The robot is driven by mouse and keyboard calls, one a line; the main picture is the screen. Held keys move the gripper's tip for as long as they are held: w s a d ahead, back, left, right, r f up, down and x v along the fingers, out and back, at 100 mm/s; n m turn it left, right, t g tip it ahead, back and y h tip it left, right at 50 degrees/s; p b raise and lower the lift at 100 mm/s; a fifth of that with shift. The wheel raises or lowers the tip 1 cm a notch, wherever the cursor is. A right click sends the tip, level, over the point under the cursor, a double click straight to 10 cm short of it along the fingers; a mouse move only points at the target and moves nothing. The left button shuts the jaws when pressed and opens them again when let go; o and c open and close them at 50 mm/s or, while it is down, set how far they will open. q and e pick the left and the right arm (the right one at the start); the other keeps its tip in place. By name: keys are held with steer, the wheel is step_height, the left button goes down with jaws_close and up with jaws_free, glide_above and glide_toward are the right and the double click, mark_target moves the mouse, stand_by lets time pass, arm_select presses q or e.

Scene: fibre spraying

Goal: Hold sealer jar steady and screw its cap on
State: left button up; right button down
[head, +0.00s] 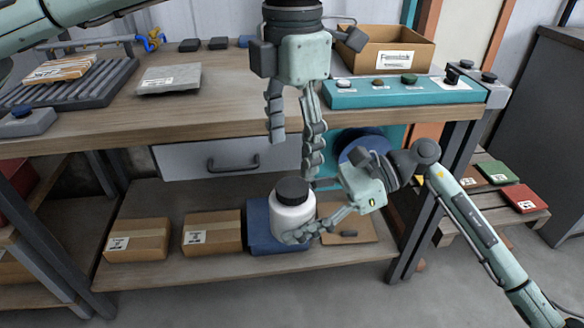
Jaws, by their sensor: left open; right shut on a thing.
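The workbench top (215,105) overhangs the shelf, with a drawer (215,157) below it. Cardboard boxes (138,239) stand left of the blue mat (262,240). A brown board (350,225) lies right of the jar. A teal button panel (400,92) is on the bench.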

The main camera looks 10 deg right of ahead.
arm_select(q)
step_height(320, 180, up, 5)
steer(key=shift+r, duration=0.1)
stand_by(0.7)
